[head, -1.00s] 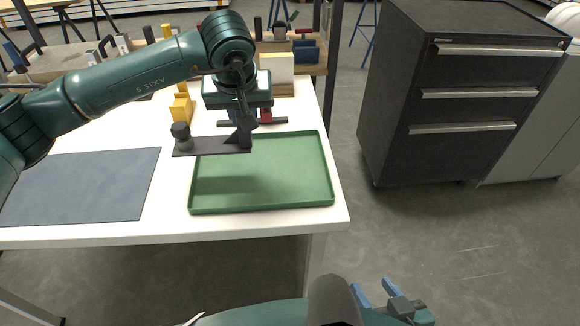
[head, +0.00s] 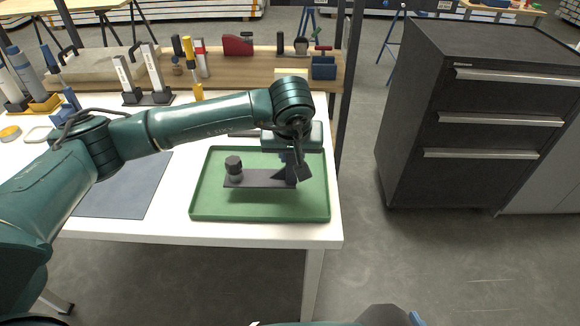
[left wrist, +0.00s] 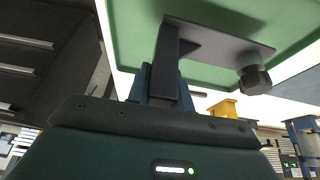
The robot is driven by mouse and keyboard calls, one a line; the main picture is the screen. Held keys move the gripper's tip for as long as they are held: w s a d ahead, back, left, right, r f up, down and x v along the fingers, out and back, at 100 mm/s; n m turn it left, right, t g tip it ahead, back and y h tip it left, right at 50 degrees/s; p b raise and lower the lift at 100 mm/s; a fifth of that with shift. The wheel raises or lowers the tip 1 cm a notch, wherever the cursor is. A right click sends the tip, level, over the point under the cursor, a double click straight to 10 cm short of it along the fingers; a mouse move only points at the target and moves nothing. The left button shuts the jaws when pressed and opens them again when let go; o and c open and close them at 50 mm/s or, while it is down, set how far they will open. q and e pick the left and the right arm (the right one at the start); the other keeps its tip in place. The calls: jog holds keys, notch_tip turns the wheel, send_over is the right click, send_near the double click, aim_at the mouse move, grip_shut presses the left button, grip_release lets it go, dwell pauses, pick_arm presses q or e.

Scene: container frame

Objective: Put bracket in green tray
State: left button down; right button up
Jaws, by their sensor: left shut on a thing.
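The dark grey bracket (head: 262,179) is a flat plate with an upright flange at its right end and a knobbed bolt at its left end. My left gripper (head: 298,170) is shut on the flange. The left wrist view shows the flange of the bracket (left wrist: 220,40) between the blue fingers of the left gripper (left wrist: 165,88). The green tray (head: 262,215) lies on the white table, and the bracket shows within its outline, seemingly a little above its floor. Only a blue tip of my right gripper (head: 416,318) shows at the bottom edge.
A dark mat (head: 125,190) lies left of the tray on the white table (head: 170,229). A wooden shelf (head: 260,72) with tools stands along the back. A dark drawer cabinet (head: 470,125) stands to the right across open floor. The tray is otherwise empty.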

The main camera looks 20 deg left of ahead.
pick_arm(q)
jog(key=shift+f, duration=1.9)
jog(key=shift+f, duration=0.15)
jog(key=c, duration=1.2)
grip_release()
jog(key=shift+c, duration=0.2)
